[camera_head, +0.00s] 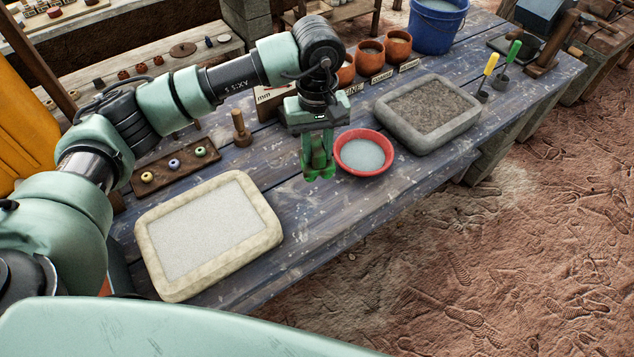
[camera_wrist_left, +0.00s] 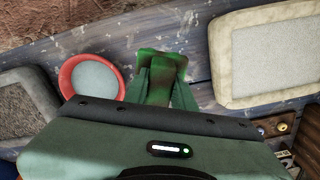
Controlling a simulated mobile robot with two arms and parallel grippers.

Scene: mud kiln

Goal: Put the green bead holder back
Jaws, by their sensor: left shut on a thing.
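My left gripper (camera_head: 318,150) points down over the blue-grey wooden table (camera_head: 300,215) and is shut on a green bead holder (camera_head: 321,174). The holder shows below the fingertips, just left of the red bowl; most of it is hidden between the fingers. In the left wrist view the green holder (camera_wrist_left: 162,58) shows at the tips of the gripper (camera_wrist_left: 167,78), between the red bowl and the pale tray. I cannot tell whether it touches the table. A brown wooden board (camera_head: 160,180) with yellow, blue and green beads lies at the left. My right gripper is not in view.
A red bowl (camera_head: 364,153) stands close right of the gripper. A pale tray (camera_head: 207,236) lies front left, a grey gravel tray (camera_head: 430,112) farther right. A wooden peg (camera_head: 241,130), clay pots (camera_head: 371,53) and a blue bucket (camera_head: 436,25) stand behind. The table's front middle is bare.

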